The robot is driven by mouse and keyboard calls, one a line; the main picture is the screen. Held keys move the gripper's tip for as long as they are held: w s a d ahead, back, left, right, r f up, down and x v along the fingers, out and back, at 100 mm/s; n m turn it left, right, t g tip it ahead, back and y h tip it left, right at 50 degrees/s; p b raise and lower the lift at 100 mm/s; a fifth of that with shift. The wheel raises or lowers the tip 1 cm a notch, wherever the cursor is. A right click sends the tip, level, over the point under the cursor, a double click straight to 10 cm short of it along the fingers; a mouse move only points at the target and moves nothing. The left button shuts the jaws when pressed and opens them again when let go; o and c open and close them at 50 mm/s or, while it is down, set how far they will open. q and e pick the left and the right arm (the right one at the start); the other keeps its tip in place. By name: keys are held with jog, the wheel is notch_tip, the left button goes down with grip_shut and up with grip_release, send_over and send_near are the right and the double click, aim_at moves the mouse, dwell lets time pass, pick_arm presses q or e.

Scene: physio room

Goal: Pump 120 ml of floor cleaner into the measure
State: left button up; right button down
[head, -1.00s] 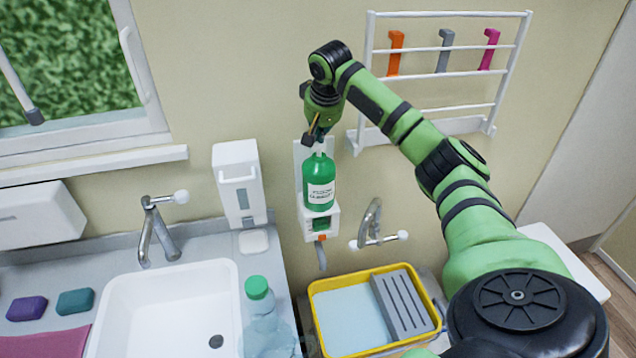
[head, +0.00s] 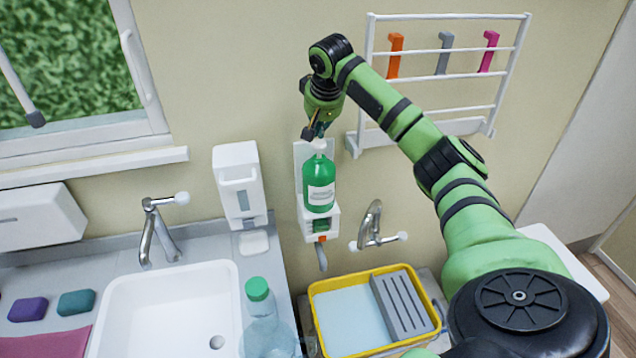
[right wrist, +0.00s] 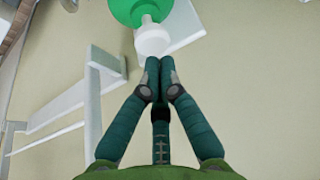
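A green bottle (head: 319,184) with a pale label and a white pump head (head: 318,146) stands upright in a white wall holder (head: 306,219). The pump head (right wrist: 152,41) and the bottle's green top (right wrist: 135,8) also show in the right wrist view. My right gripper (head: 312,136) points down just above the pump head. Its fingertips (right wrist: 160,65) are together with nothing between them, close to the pump head; I cannot tell if they touch it. I cannot make out a measure for certain. My left gripper is out of view.
A clear bottle with a green cap (head: 257,289) stands in front, beside the white sink (head: 120,318). A yellow tub (head: 327,284) with a grey ribbed insert (head: 400,306) lies below a second tap (head: 370,222). A white wall rack (head: 447,15) is behind my right arm.

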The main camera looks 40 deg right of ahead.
aim_at(319, 143)
jog(key=shift+f+b, duration=0.5)
jog(key=shift+f, duration=1.1)
jog(key=shift+r, duration=0.1)
jog(key=shift+r+p, duration=0.65)
jog(key=shift+r, duration=0.85)
jog(key=shift+f, duration=0.1)
